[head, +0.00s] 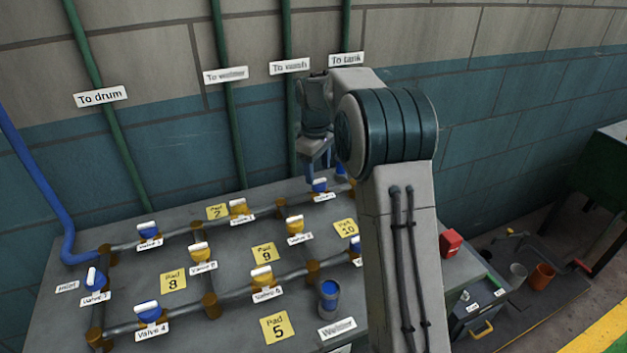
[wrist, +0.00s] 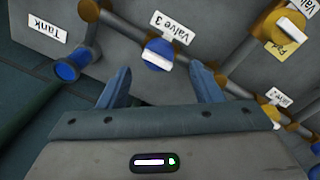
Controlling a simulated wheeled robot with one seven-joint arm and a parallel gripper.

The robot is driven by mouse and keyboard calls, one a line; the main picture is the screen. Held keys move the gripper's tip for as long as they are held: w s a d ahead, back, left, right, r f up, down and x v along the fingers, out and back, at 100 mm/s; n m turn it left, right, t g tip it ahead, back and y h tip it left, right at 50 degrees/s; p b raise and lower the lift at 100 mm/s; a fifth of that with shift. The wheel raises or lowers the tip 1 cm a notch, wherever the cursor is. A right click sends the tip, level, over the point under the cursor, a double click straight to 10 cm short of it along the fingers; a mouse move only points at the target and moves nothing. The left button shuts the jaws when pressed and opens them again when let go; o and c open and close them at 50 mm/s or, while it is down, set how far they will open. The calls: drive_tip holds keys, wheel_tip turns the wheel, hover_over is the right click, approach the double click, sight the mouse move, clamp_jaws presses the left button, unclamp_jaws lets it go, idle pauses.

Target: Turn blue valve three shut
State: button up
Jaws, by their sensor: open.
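Blue valve three (wrist: 157,56) has a blue body and a white bar handle. In the wrist view it sits just beyond my gripper's open fingertips, roughly centred between them. Its white handle looks roughly in line with the pipe. A "Valve 3" label (wrist: 172,28) lies beside it. In the head view, the valve (head: 320,187) shows below my gripper (head: 319,170), with its label partly in view. My gripper (wrist: 158,72) is open and empty, and its fingers appear apart from the valve.
Grey pipes with brown joints (wrist: 200,76) run beside the valve. A blue pipe end (wrist: 68,70) stands near the "Tank" label (wrist: 47,26). Several other blue and yellow valves stand on the bench. My arm hides the bench's right part.

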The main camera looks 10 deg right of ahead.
sight(318, 180)
drive_tip(key=shift+w+f, duration=0.1)
drive_tip(key=shift+f, duration=2)
